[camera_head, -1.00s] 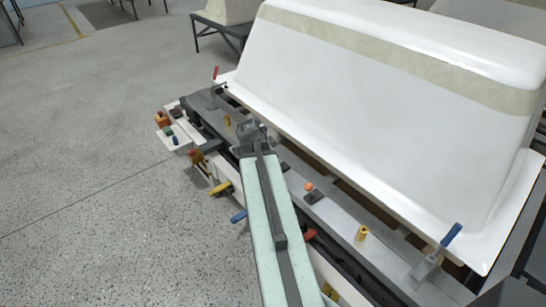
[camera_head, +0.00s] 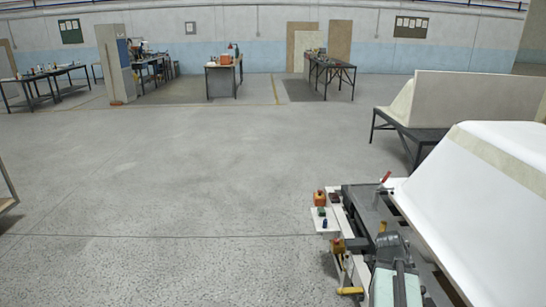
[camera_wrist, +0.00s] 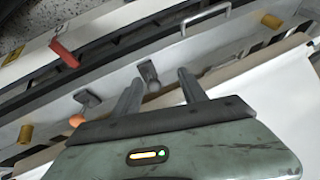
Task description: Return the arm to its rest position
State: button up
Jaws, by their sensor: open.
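My gripper (camera_wrist: 160,77) shows in the wrist view with its two fingers apart and nothing between them. It is over a grey work rail (camera_wrist: 108,112) with small clamps and yellow posts. In the head view, my arm is at the bottom right, stretched over the bench frame (camera_head: 362,206) beside a white bathtub shell (camera_head: 480,215). The fingers cannot be made out there. In the wrist view, a small dark clamp (camera_wrist: 148,72) is just beyond the fingertips.
A red-handled clamp (camera_head: 385,177) stands at the shell's near corner. A white side shelf (camera_head: 322,222) holds small coloured items. Another shell (camera_head: 478,98) sits on a dark stand behind. Open concrete floor (camera_head: 170,190) lies to the left. Workbenches line the far wall.

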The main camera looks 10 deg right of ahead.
jog(key=w+a+n+t+y, duration=0.1)
jog(key=w+a, duration=0.3)
jog(key=a, duration=0.3)
jog(key=w+a+n, duration=0.2)
jog(key=w+a, duration=0.1)
jog(key=a, duration=0.3)
jog(key=s+a+f+n+g+y, duration=0.1)
jog(key=a+f+n+y, duration=0.15)
jog(key=a+n, duration=0.8)
jog(key=s+a+f+n+g+y, duration=0.1)
jog(key=s+a+n+g+y, duration=0.35)
jog(key=a, duration=1.05)
notch_tip(320, 180, up, 12)
jog(key=w+n+t+h+p, duration=0.1)
jog(key=w+n+t+p, duration=0.1)
jog(key=p, duration=1)
jog(key=shift+w+a+r+n+t+h, duration=0.15)
jog(key=shift+w+n+t+h, duration=0.15)
jog(key=shift+n+t+h, duration=0.15)
